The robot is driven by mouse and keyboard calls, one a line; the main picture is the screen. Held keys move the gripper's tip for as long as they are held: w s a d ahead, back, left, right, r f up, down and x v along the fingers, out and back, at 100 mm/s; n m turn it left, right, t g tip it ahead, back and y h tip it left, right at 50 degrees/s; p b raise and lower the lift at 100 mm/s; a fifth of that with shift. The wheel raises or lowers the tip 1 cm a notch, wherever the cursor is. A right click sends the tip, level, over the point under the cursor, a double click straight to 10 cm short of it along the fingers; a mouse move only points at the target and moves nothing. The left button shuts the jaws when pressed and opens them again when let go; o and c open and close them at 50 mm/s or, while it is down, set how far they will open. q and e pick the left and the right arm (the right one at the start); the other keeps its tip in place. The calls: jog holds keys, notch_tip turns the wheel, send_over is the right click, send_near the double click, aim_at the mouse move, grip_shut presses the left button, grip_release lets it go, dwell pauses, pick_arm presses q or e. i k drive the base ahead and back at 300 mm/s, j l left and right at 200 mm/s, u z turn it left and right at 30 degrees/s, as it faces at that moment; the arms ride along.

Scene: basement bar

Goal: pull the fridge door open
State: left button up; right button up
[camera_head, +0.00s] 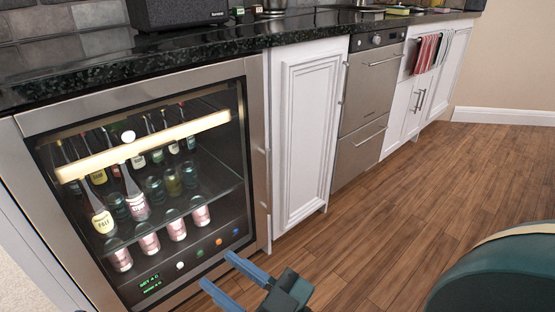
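The fridge (145,190) is a low undercounter cooler at the left, with a steel-framed glass door (256,120). The door looks shut. A narrow vertical edge or handle (268,180) shows at its right side. Bottles and cans stand on shelves behind the glass. My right gripper (216,268) has two blue fingers spread apart with nothing between them. It is at the bottom, in front of the door's lower right part. Whether the fingers touch the door I cannot tell. My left gripper is not in view.
A dark stone counter (200,45) runs above the fridge, with a black speaker (180,12) on it. A white cabinet (305,130) and a steel drawer appliance (368,100) stand right of the fridge. The wooden floor (420,190) in front of them is mostly clear.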

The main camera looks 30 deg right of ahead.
aim_at(23, 172)
jog(key=i+l+u, duration=0.15)
jog(key=l, duration=1.15)
jog(key=l+u, duration=0.2)
jog(key=l, duration=1.1)
jog(key=k+l+u, duration=0.15)
jog(key=l, duration=1.15)
jog(key=i+j, duration=0.35)
jog(key=j, duration=0.15)
